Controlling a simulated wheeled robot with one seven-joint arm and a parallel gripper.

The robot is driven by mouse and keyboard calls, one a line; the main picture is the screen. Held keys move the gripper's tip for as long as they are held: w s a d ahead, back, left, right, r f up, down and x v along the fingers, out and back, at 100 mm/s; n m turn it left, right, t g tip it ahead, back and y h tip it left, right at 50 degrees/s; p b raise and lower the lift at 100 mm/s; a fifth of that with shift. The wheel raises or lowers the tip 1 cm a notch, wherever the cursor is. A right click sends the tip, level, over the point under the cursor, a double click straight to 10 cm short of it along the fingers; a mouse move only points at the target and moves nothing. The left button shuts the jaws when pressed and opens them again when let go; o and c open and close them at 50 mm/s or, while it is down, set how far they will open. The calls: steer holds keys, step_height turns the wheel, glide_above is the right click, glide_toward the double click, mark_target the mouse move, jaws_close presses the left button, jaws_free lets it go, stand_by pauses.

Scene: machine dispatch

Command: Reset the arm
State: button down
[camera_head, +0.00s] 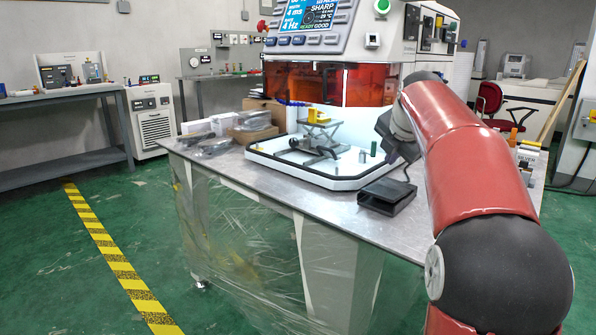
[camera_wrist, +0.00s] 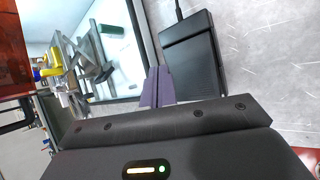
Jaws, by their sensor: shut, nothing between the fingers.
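My red and black arm reaches from the lower right over the metal table (camera_head: 230,163) in the head view. Its end is beside the machine's white tray (camera_head: 270,157), and the fingertips are hidden there behind the wrist. In the wrist view my gripper (camera_wrist: 157,88) shows as two purple-grey fingers close together, with nothing between them. The fingers point toward the edge of the white tray and a black box (camera_wrist: 192,58) with a cable. The same black box lies on the table in the head view (camera_head: 387,196).
A machine with an orange window (camera_head: 330,84) and a screen (camera_head: 310,17) stands at the back. A small lift stand with a yellow part (camera_head: 319,116) is on the tray. Packets and boxes (camera_head: 250,121) lie at the table's left. The green floor with yellow tape (camera_head: 110,250) is clear.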

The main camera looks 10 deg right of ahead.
steer(key=s+a+f+m+g+y, duration=0.1)
steer(key=s+a+f+m, duration=0.2)
steer(key=s+a+m, duration=0.45)
steer(key=s+a+f+m, duration=0.4)
steer(key=s+a+m, duration=0.1)
steer(key=s, duration=0.6)
steer(key=s+a+f+m, duration=0.2)
steer(key=s+f+m, duration=0.3)
steer(key=s, duration=0.3)
steer(key=s+a+f+m+g, duration=0.1)
steer(key=s+a+f+m, duration=0.2)
steer(key=s+f+m, duration=0.2)
step_height(320, 180, down, 3)
steer(key=s, duration=0.2)
steer(key=shift+s+f+m+y, duration=0.15)
steer(key=shift+s+m+y, duration=0.2)
steer(key=shift+y, duration=0.05)
